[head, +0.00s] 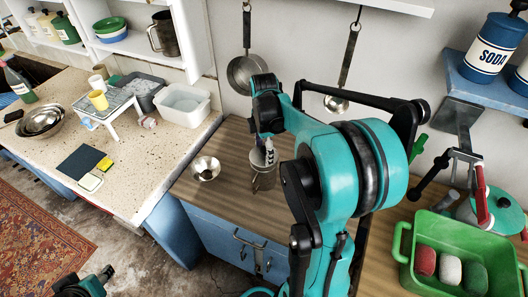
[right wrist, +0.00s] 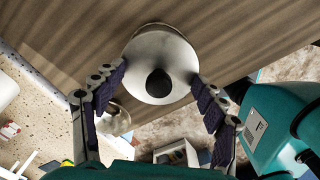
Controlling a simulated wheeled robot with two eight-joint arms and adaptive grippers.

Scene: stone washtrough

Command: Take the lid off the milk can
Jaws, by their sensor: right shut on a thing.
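The milk can (head: 264,180) is a small grey metal can standing upright on the wooden counter, partly hidden behind my right arm. Its lid (right wrist: 178,60) shows in the right wrist view as a pale round disc with a dark knob at its middle. My right gripper (head: 268,150) points down over the can. In the right wrist view its fingers (right wrist: 162,82) press on the lid's rim from both sides. I cannot tell whether the lid is apart from the can. My left gripper (head: 95,281) is partly seen at the bottom left, over the floor; its jaws are unclear.
A green tub (head: 432,262) with several coloured pieces is at the right. A speckled counter at the left carries a white basin (head: 183,104) and a small white stand. A pan and a ladle hang behind.

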